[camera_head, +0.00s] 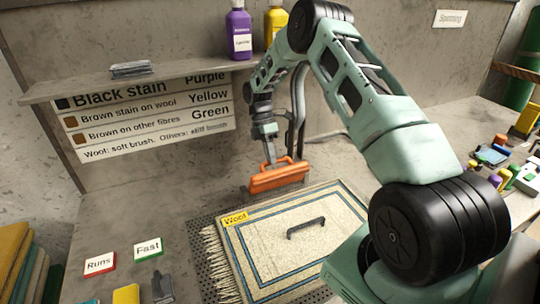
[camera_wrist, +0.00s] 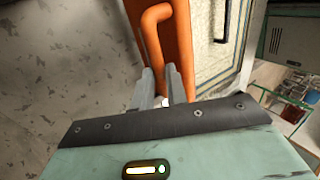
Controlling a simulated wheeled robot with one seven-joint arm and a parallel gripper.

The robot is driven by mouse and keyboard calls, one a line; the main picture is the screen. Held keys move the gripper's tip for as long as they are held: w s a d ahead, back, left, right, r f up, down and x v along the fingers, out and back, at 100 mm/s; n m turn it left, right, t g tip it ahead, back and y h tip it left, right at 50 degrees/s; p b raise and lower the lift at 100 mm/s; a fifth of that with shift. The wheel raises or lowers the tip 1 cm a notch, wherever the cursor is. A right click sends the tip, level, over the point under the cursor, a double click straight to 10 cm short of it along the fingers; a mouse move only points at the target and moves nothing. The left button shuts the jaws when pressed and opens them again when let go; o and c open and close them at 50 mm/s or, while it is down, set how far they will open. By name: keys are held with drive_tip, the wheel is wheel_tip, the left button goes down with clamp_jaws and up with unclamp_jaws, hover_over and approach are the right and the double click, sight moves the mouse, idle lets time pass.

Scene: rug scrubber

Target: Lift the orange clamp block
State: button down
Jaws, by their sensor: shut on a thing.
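The orange clamp block (camera_head: 280,178) is at the far edge of the rug, with a loop handle on its top. In the wrist view the orange clamp block (camera_wrist: 180,45) and its handle fill the upper middle. My gripper (camera_head: 270,160) comes down from above and is shut on the handle. In the wrist view the two grey fingers of my gripper (camera_wrist: 160,88) are at the near end of the handle. Whether the block touches the surface below is hard to tell.
A rug (camera_head: 300,256) labelled Wool, with a dark handle (camera_head: 306,228) on it, lies on a perforated plate (camera_head: 203,237). Purple (camera_head: 238,34) and yellow (camera_head: 275,24) bottles stand on the shelf (camera_head: 180,76) behind. Runs (camera_head: 100,262) and Fast (camera_head: 148,248) cards lie at front left. Small items crowd the right.

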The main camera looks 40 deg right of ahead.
drive_tip(key=shift+w+d+f, duration=0.15)
drive_tip(key=shift+w+f, duration=0.2)
drive_tip(key=shift+f, duration=0.2)
drive_tip(key=c, duration=1.4)
unclamp_jaws()
drive_tip(key=shift+w+f, duration=0.15)
drive_tip(key=shift+r, duration=0.3)
